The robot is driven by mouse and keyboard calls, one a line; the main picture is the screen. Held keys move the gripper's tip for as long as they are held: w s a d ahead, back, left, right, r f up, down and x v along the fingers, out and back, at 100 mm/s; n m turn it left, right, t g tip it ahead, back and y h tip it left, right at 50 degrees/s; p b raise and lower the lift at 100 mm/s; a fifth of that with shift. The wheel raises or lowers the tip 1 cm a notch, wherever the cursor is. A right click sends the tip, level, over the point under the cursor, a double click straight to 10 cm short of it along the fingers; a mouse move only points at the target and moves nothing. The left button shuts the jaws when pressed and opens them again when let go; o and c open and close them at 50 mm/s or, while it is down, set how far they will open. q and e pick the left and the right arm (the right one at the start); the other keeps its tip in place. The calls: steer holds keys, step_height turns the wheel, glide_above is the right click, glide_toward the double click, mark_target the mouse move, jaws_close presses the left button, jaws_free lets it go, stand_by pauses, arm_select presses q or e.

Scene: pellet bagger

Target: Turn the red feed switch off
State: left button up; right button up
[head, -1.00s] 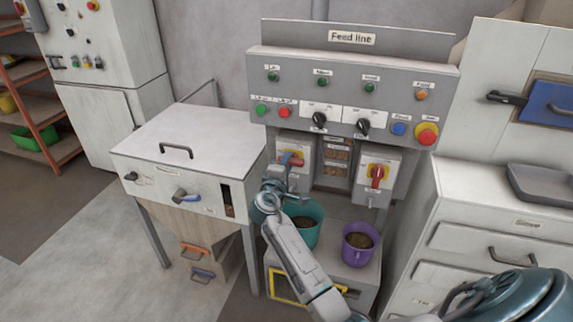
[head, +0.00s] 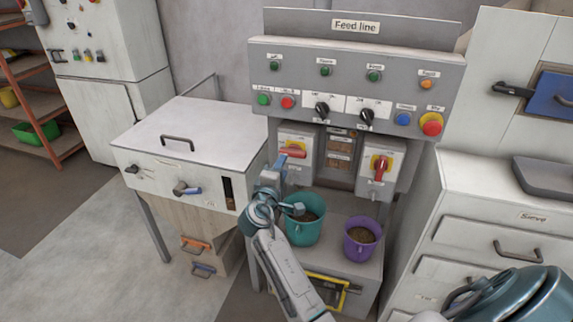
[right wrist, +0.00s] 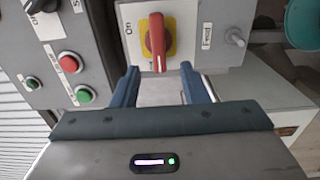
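A red-handled rotary switch (head: 291,150) on a yellow plate sits on the left box under the Feed line panel. Its handle lies sideways, pointing left in the head view. In the right wrist view the red handle (right wrist: 156,40) points down, with the word "On" off to its left, not along the handle. My right gripper (head: 281,172) is just below and left of this switch. In the right wrist view its blue fingers (right wrist: 160,82) are spread apart, empty, and short of the handle tip. My left gripper does not show.
A second red switch (head: 380,166) on the right box has its handle upright. Teal (head: 304,228) and purple (head: 361,243) buckets stand below. A hopper cabinet (head: 190,130) is left of my gripper. Buttons and knobs line the panel (head: 355,85) above.

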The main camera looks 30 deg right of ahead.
steer(key=b+v, duration=0.1)
steer(key=v, duration=0.3)
stand_by(0.4)
